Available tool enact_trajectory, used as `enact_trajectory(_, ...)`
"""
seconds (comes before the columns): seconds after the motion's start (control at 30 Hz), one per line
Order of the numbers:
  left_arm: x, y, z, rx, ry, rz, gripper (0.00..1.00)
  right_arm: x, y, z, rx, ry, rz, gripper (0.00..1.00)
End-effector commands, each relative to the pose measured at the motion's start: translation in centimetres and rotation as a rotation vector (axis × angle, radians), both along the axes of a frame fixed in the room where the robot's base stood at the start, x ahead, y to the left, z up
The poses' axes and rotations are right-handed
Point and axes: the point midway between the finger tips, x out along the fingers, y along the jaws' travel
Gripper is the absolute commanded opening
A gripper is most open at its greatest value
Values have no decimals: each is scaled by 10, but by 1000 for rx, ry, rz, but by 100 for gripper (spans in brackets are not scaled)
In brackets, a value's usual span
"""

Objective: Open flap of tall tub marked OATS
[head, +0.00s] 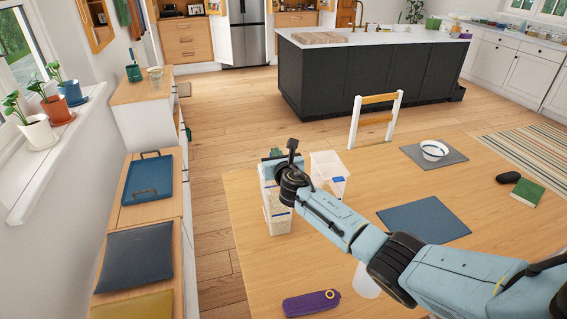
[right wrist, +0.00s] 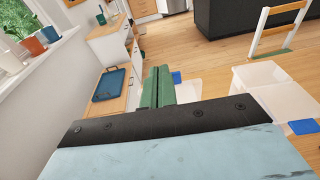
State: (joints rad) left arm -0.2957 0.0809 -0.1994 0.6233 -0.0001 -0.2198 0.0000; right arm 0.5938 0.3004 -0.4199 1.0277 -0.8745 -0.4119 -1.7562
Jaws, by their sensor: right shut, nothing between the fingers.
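A tall, pale translucent tub (head: 277,222) with blue parts stands near the left edge of the wooden table, partly hidden behind my right wrist. I cannot read any marking on it. A second clear tub (head: 328,168) with a blue part stands just right of it; it also shows in the right wrist view (right wrist: 285,98). My right gripper (head: 277,153) is above the tall tub, its green fingers shut and empty. In the right wrist view the fingers (right wrist: 158,86) are together, with pale tub surfaces beside them. I cannot tell whether they touch the flap. My left gripper is out of view.
A purple case (head: 311,303) lies at the table's front. A blue mat (head: 424,219) and a bowl (head: 434,150) on a grey mat lie to the right. A white chair (head: 375,118) stands behind the table. A blue tray (head: 147,181) sits on the left bench.

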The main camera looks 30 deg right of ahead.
Motion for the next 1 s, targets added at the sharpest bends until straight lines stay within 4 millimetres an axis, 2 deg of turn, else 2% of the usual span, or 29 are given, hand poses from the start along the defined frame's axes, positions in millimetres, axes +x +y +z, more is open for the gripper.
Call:
enact_trajectory(0.4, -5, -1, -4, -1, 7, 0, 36, 21, -8, 7, -1, 0, -2, 0)
enact_trajectory(1.0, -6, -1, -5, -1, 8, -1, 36, 25, -8, 8, 0, 1, -1, 0)
